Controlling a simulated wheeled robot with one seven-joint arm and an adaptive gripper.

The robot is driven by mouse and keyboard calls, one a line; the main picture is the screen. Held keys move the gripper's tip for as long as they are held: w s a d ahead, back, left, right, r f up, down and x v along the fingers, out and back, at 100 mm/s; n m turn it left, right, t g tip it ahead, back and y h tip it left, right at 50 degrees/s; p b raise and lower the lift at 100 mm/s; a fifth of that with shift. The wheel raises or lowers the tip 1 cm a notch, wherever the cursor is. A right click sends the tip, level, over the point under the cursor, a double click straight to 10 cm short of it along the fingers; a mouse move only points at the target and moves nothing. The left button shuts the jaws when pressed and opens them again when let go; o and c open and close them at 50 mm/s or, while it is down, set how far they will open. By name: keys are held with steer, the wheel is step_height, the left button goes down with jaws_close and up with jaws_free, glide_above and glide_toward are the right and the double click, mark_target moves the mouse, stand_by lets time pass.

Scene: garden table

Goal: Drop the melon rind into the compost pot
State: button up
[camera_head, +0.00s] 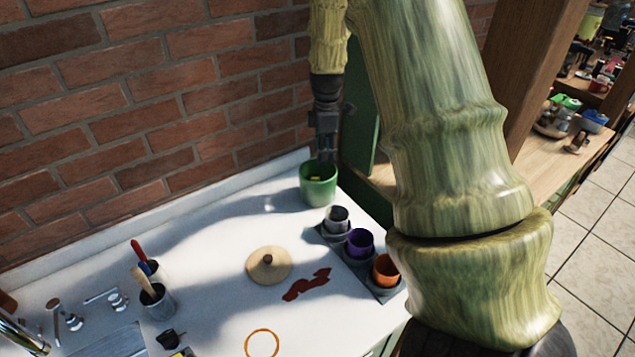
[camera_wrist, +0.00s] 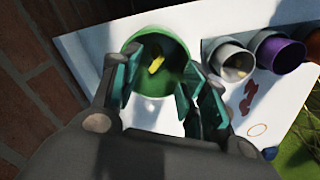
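The green pot (camera_head: 318,190) stands on the white counter near the brick wall. It also shows in the wrist view (camera_wrist: 150,84), with its mouth facing the camera. A small yellow piece (camera_wrist: 156,65), which looks like the melon rind, lies inside the pot; a bit of it shows in the head view (camera_head: 316,178). My gripper (camera_head: 325,156) is right over the pot's mouth, pointing down. In the wrist view its teal fingers (camera_wrist: 157,88) are spread wide with nothing between their tips. The rind appears apart from the fingers. The pot's bottom is partly in shadow.
A dark tray holds a grey pot (camera_head: 337,219), a purple pot (camera_head: 360,243) and an orange pot (camera_head: 385,271) right of the green pot. A round wooden lid (camera_head: 262,268), a dark red patch (camera_head: 306,285) and an orange ring (camera_head: 262,332) lie in front. A utensil cup (camera_head: 158,303) stands left.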

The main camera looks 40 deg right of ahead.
step_height(320, 180, up, 12)
stand_by(0.8)
stand_by(0.4)
